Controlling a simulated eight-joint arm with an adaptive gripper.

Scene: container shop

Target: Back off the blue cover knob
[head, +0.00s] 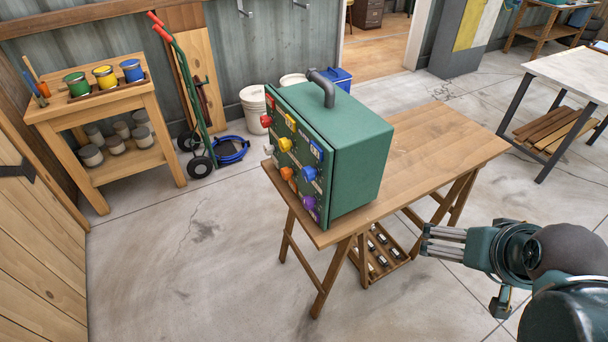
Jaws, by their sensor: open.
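The blue knob (309,173) sits on the front panel of a green box (345,160), on the panel's right side at mid height. The panel faces left and is seen at a steep angle. Red, yellow, orange and purple knobs surround the blue one. The box stands upright on a wooden trestle table (440,145). My gripper (426,241) is at the lower right, beyond the table's front right edge and well away from the knob. Its fingers point left; it is open and holds nothing that I can see.
A dark curved handle (322,87) rises from the box top. A slatted tray (382,250) sits under the table among its legs. A wooden stand (105,110) with paint cans is at the left. Open floor lies left of the table.

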